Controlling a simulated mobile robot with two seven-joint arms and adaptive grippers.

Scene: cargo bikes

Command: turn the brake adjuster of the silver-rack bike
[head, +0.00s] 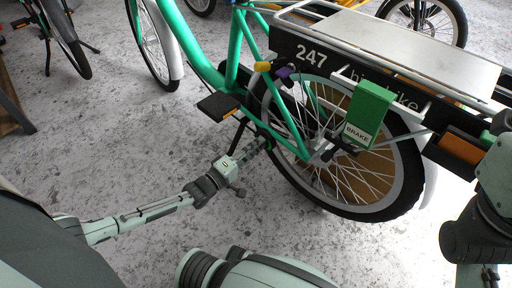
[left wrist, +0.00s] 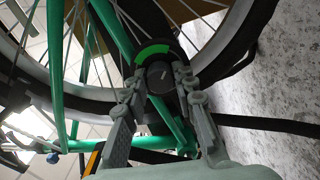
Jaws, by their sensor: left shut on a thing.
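The silver-rack bike has a green frame (head: 236,48), a flat silver rack (head: 400,45) and a black side panel marked 247. A green box labelled BRAKE (head: 370,112) hangs beside its rear wheel. My left gripper (head: 264,143) reaches in low beside the rear wheel's left side. In the left wrist view, its fingers (left wrist: 160,98) are shut on a dark round knob, the brake adjuster (left wrist: 160,76), with a green arc (left wrist: 153,51) above it. In the head view the knob is mostly hidden by the fingers. My right arm shows at the right edge, its gripper out of view.
Other bikes stand at the back. The speckled floor (head: 110,150) at left is clear.

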